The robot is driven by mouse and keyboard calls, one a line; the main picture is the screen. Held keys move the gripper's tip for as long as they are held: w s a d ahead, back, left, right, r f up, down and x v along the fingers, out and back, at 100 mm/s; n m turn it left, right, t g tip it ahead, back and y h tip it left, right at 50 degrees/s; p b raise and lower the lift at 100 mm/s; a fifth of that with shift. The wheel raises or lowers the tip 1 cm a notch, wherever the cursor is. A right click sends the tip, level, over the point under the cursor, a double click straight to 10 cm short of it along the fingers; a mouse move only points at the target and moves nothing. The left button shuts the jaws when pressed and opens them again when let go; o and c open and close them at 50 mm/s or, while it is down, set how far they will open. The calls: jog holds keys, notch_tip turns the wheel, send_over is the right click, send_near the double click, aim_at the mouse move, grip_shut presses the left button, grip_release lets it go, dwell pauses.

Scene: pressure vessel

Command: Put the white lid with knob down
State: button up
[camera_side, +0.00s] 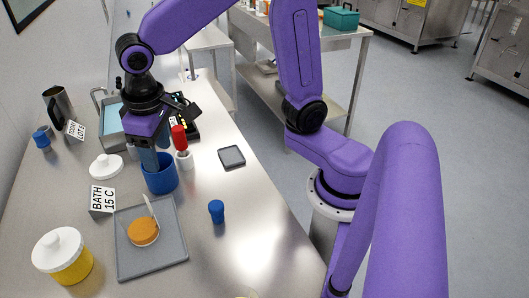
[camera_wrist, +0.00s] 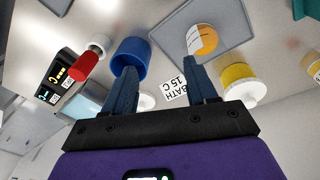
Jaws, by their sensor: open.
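A white lid with a knob (camera_side: 106,166) lies flat on the steel bench at the left, knob up. In the wrist view a white piece (camera_wrist: 146,102), probably this lid, shows partly between my fingers. Another white knobbed lid (camera_side: 58,248) sits on a yellow jar (camera_side: 73,268) at the front left; this jar also shows in the wrist view (camera_wrist: 238,73). My gripper (camera_wrist: 160,67) is open with nothing between its fingers. In the side view it points down, its fingers overlapping the blue cup (camera_side: 161,179); I cannot tell whether they touch it.
A "BATH 15 C" sign (camera_side: 103,200) stands near the lid. A grey tray (camera_side: 165,255) holds an orange-topped dish (camera_side: 143,232). A red-topped bottle (camera_side: 182,150), blue knob-like piece (camera_side: 216,211) and dark flat pad (camera_side: 232,156) stand or lie rightward. Bench is clear at front right.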

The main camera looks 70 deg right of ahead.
jog(key=s+d+f+n, duration=0.1)
jog(key=s+d+n, duration=0.2)
jog(key=s, duration=0.3)
jog(key=s+d+f+n, duration=0.1)
jog(key=s+d+n, duration=0.2)
jog(key=s, duration=0.4)
jog(key=s+d+f+n+g+y, duration=0.1)
jog(key=s+d+n, duration=0.2)
jog(key=s, duration=0.3)
jog(key=shift+s+d, duration=0.2)
jog(key=shift+d, duration=0.05)
